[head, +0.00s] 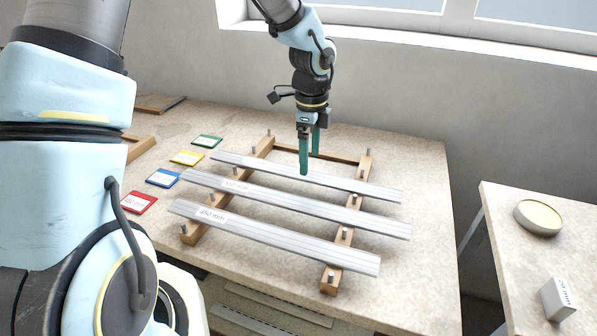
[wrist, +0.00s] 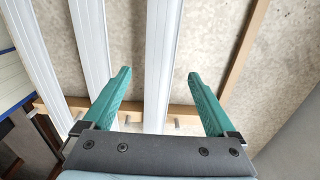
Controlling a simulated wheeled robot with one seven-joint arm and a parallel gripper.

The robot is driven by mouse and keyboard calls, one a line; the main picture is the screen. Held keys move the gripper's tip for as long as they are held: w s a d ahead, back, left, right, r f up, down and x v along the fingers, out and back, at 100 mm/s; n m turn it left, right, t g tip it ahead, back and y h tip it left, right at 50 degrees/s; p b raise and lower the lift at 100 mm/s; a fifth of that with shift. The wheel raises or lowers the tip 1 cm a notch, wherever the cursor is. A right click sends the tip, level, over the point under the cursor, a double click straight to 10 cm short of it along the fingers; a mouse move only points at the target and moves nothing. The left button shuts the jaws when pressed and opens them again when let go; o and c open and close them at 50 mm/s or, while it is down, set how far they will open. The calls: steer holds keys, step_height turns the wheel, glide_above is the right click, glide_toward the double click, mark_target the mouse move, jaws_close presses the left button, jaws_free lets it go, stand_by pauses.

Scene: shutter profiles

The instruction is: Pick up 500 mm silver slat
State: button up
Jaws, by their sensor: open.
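Three long silver slats lie across a wooden rack on the table in the head view: a far one (head: 330,182), a middle one (head: 310,205) and a near one (head: 290,237). The near slat's label appears to read 450 mm; the other two labels are too small to read surely, so I cannot tell which is 500 mm. My gripper (head: 310,162) points down at the far slat, with green fingers open. In the wrist view, one slat (wrist: 160,50) runs between the spread fingertips of my gripper (wrist: 159,76); it is not gripped.
The wooden rack (head: 194,232) has upright pegs beside the slats. Green (head: 207,141), yellow (head: 187,158), blue (head: 163,178) and red (head: 138,203) label cards lie left of it. A side table at right holds a round tin (head: 538,218) and a small white block (head: 558,299).

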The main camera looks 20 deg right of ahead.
steer(key=shift+w+a+f+p, duration=0.1)
steer(key=shift+f+p, duration=0.3)
steer(key=shift+f, duration=1.5)
steer(key=c, duration=1.5)
